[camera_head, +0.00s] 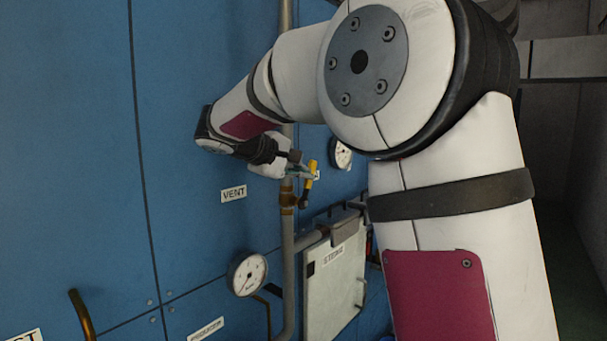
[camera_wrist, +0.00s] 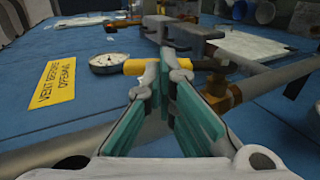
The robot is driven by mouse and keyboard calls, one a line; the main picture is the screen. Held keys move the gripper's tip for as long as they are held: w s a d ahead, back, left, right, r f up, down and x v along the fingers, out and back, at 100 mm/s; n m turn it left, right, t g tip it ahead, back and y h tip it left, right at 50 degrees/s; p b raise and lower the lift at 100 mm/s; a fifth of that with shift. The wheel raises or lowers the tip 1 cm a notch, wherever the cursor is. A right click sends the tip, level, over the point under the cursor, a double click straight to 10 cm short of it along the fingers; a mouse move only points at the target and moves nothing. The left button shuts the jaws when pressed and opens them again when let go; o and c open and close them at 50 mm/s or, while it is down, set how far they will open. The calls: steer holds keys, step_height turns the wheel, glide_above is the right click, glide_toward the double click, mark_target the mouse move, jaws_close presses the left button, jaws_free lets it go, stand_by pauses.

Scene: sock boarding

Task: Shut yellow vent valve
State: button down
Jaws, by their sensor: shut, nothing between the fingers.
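A blue panel (camera_head: 190,110) carries the grey pipe (camera_head: 288,250), a gauge (camera_head: 247,273) and the VENT label (camera_head: 233,194). Another gauge (camera_head: 341,153) is near the valve. A pale hinged box (camera_head: 333,285) stands below. A yellow warning sign (camera_wrist: 53,82) is left in the wrist view.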

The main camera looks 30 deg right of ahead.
mark_target(314, 173)
steer(key=shift+w+d+y, duration=0.15)
steer(key=shift+d+y, duration=0.3)
steer(key=shift+y, duration=0.05)
steer(key=shift+w+d+f+b, duration=0.15)
steer(key=shift+w+d+b, duration=0.15)
steer(key=shift+d, duration=0.25)
steer(key=shift+w+d+f+b, duration=0.15)
steer(key=shift+w+d+b, duration=0.05)
steer(key=shift+d+b, duration=0.25)
steer(key=shift+b+x, duration=0.7)
steer(key=shift+x, duration=0.55)
steer(key=shift+s+d, duration=0.1)
steer(key=shift+d, duration=0.1)
steer(key=shift+r, duration=0.1)
